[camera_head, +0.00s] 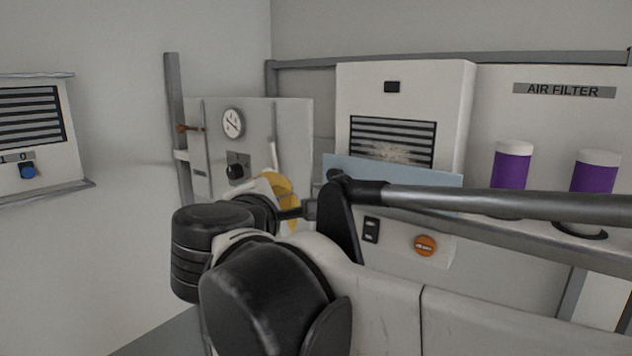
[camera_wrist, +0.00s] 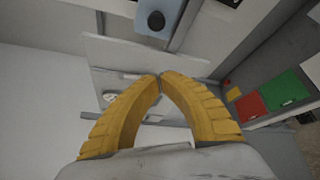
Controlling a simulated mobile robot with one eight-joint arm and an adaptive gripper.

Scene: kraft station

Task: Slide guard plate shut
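A flat pale grey panel (camera_head: 292,120) stands at the left of the back wall, with a round gauge (camera_head: 233,122) and a black knob (camera_head: 236,170). It appears to be the guard plate or to carry it; I cannot tell which. A short white upright bar (camera_head: 272,155) shows on its right part. My gripper has yellow curved fingers, and its tips meet in the wrist view (camera_wrist: 160,80), in front of a pale plate (camera_wrist: 130,58). Nothing shows between the tips. In the head view one finger (camera_head: 279,184) shows just below the white bar; contact cannot be told.
A vented box (camera_head: 402,85) with an orange button (camera_head: 425,245) stands right of the panel. A light blue sheet (camera_head: 430,178) crosses its front. Purple canisters (camera_head: 511,168) stand on a ledge at right. Red (camera_wrist: 250,106) and green (camera_wrist: 284,90) blocks lie right in the wrist view.

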